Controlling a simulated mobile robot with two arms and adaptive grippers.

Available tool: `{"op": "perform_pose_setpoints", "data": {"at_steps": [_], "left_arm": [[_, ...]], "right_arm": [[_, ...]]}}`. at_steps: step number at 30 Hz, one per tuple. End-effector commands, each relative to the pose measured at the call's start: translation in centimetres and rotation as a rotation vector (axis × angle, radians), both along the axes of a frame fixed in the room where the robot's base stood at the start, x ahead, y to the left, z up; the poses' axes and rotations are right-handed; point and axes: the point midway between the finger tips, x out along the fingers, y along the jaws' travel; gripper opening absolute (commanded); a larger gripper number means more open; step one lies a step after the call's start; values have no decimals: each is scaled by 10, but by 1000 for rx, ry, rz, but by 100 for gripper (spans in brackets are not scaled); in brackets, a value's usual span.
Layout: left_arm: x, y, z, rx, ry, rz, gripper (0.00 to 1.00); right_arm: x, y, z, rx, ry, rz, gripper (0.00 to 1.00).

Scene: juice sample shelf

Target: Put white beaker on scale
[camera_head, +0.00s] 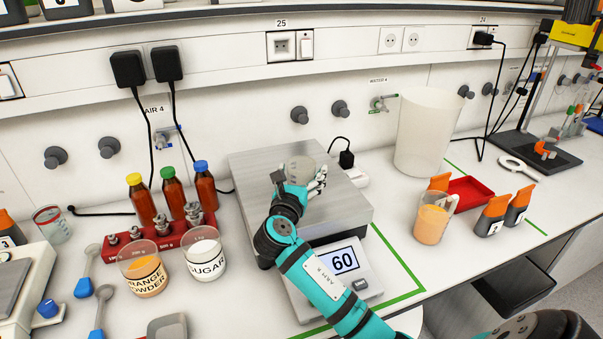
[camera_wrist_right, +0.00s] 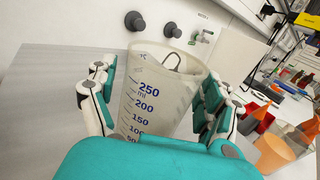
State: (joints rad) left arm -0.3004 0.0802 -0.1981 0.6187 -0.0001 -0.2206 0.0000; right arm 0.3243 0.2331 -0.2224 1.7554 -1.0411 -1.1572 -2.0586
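The white beaker (camera_wrist_right: 155,95) is translucent with blue volume marks. It stands upright between the fingers of my right gripper (camera_wrist_right: 160,105). In the head view the beaker (camera_head: 299,171) is over the metal plate of the scale (camera_head: 343,208), towards its back. The scale display (camera_head: 344,261) reads 60. My right gripper (camera_head: 304,180) has fingers on both sides of the beaker; whether they press on it is not clear. The beaker's base is hidden by the gripper in both views. My left gripper does not show.
A large translucent container (camera_head: 425,132) stands right of the scale. A cup of orange liquid (camera_head: 431,224), a red tray (camera_head: 470,194) and orange-capped containers are nearby. Brown bottles (camera_head: 173,194) and beakers labelled orange powder (camera_head: 144,275) and sugar (camera_head: 205,260) stand to the left.

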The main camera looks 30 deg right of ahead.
Motion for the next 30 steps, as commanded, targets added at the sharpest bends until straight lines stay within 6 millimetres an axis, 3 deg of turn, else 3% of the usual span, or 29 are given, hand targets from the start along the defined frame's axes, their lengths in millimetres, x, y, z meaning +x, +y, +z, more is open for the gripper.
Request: {"op": "perform_pose_setpoints", "data": {"at_steps": [11, 24, 30], "left_arm": [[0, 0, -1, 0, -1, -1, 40], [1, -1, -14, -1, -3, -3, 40], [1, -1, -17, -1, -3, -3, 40]], "right_arm": [[-1, 2, 2, 1, -1, 0, 88], [-59, 64, 1, 4, -1, 2, 88], [-77, 84, 2, 1, -1, 1, 88]]}}
